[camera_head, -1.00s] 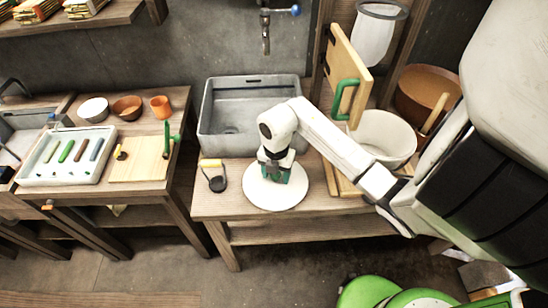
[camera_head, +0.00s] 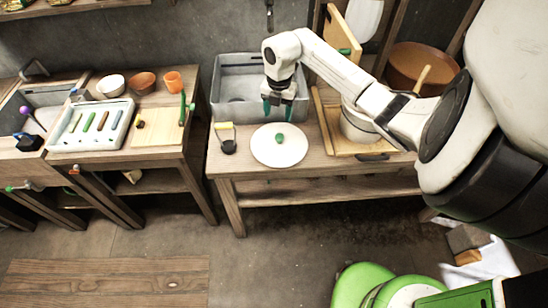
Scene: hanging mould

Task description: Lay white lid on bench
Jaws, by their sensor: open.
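The white lid (camera_head: 279,152) is a round flat disc with a small green knob in its middle. It lies flat on the wooden bench (camera_head: 241,188), knob up, near the bench's front edge. My gripper (camera_head: 280,112) has teal-green fingers that point down. It is open and empty, raised above the bench behind the lid, in front of the grey basin. The gripper and the lid are apart, and the whole lid is in plain view.
A grey basin (camera_head: 230,72) stands behind the lid. A dark tool with a yellow handle (camera_head: 228,143) lies left of it. A white bucket (camera_head: 356,124) on a wooden board stands to the right. A second table with a white tray (camera_head: 118,112) is at the left.

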